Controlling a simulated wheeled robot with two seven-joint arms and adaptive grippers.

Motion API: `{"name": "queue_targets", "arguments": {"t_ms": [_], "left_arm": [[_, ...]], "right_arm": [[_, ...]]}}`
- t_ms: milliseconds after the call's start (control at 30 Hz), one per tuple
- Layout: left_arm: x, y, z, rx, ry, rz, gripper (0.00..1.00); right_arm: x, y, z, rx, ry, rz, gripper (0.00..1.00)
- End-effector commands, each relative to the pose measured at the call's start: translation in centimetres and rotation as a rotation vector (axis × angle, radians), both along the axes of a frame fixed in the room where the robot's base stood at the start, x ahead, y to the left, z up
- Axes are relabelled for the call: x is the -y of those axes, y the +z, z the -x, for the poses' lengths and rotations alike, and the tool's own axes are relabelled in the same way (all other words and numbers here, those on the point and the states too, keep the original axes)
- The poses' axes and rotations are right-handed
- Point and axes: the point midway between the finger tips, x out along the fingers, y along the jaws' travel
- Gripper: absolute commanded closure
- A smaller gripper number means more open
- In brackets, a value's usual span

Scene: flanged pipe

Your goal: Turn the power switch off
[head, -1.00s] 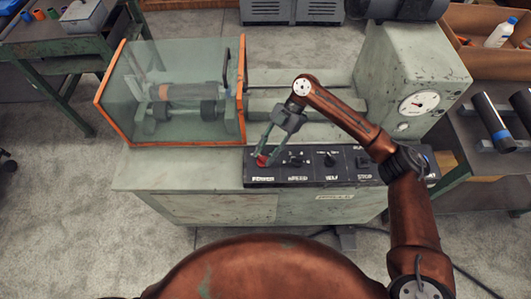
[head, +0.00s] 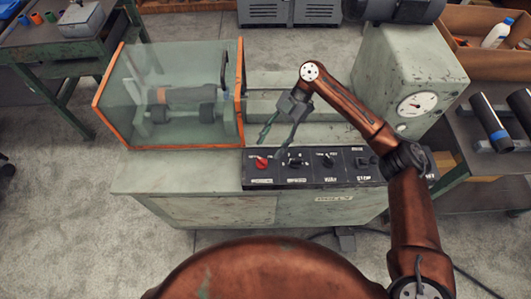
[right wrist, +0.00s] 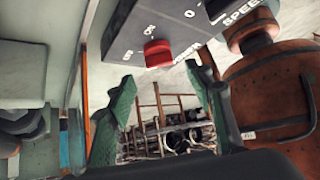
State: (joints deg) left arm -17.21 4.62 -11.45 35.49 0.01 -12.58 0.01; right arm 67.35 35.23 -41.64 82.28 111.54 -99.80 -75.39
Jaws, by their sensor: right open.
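The red power switch (head: 261,163) sits at the left end of the black control panel (head: 343,176). In the right wrist view the red knob (right wrist: 158,53) is near the top centre, beside the ON and OFF marks; I cannot tell clearly which mark it points at. My right gripper (head: 272,148) is open and empty, just behind and above the switch, apart from it. In the right wrist view its two green fingers (right wrist: 158,76) are spread, with the knob beyond their tips. My left gripper is not in view.
Other knobs, including the speed knob (head: 294,161), stand right of the switch. An orange-edged clear guard (head: 180,65) is at the left behind the panel. A grey-green housing with a gauge (head: 417,103) stands at the right. The front ledge left of the panel is clear.

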Motion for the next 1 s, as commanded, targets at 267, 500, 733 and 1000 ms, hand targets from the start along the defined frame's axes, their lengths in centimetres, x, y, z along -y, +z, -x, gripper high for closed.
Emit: {"name": "queue_targets", "arguments": {"t_ms": [267, 500, 733, 1000], "left_arm": [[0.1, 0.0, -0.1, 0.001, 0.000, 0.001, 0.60], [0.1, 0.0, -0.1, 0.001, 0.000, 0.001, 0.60], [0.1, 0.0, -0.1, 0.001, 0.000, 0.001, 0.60], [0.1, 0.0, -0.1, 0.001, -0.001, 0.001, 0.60]], "right_arm": [[2.5, 3.8, -2.7, 0.000, -0.001, -0.002, 0.52], [3.4, 4.9, -3.5, -0.001, 0.002, -0.002, 0.52], [3.5, 5.0, -3.5, 0.000, 0.002, -0.001, 0.52], [3.4, 4.9, -3.5, -0.001, 0.001, -0.001, 0.52]]}}
